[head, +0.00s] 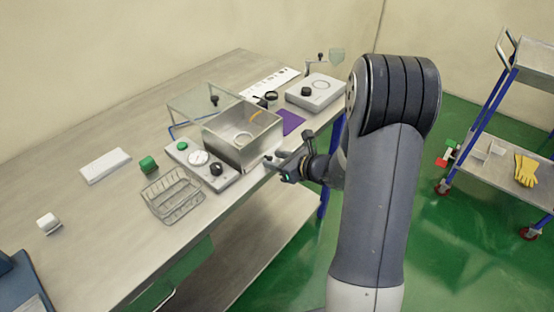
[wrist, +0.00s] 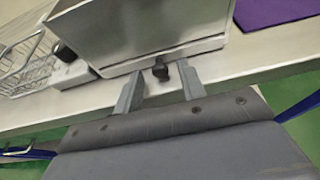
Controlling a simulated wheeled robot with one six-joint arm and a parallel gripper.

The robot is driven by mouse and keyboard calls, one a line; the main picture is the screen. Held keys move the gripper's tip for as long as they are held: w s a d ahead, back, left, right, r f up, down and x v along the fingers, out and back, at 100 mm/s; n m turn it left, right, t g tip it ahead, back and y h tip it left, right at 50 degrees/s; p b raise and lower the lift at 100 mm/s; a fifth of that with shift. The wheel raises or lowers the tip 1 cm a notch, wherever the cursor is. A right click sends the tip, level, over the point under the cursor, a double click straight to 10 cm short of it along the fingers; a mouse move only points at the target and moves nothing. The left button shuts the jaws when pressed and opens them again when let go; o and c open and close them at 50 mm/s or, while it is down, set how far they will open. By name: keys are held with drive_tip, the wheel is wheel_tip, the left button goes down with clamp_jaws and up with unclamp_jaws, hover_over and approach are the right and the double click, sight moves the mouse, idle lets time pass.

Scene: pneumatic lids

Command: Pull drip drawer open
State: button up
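The steel box (head: 243,137) stands at the table's front edge, with a clear lid (head: 205,103) raised behind it. In the wrist view a low steel strip, which looks like the drip drawer's front (wrist: 205,47), runs along the bottom of the box. A small dark knob (wrist: 161,71) sticks out from it. The drawer looks shut. My gripper (head: 277,164) is at the box's front. In the wrist view my gripper (wrist: 159,76) is open, one finger on each side of the knob, with gaps visible between. In the head view the knob is hard to make out.
A control panel (head: 192,170) with a gauge and knobs and a wire basket (head: 173,196) lie left of the box. A purple cloth (head: 291,122) and a grey device (head: 317,91) lie right. Green floor (head: 450,260) is clear before the table; a trolley (head: 500,165) stands right.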

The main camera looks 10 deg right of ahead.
drive_tip(key=shift+c, duration=0.5)
clamp_jaws()
drive_tip(key=s+d+b, duration=0.1)
drive_tip(key=s+d, duration=0.6)
drive_tip(key=s, duration=0.2)
drive_tip(key=shift+s+b, duration=0.25)
drive_tip(key=shift+b, duration=0.05)
drive_tip(key=shift+o, duration=0.5)
unclamp_jaws()
drive_tip(key=shift+r, duration=0.1)
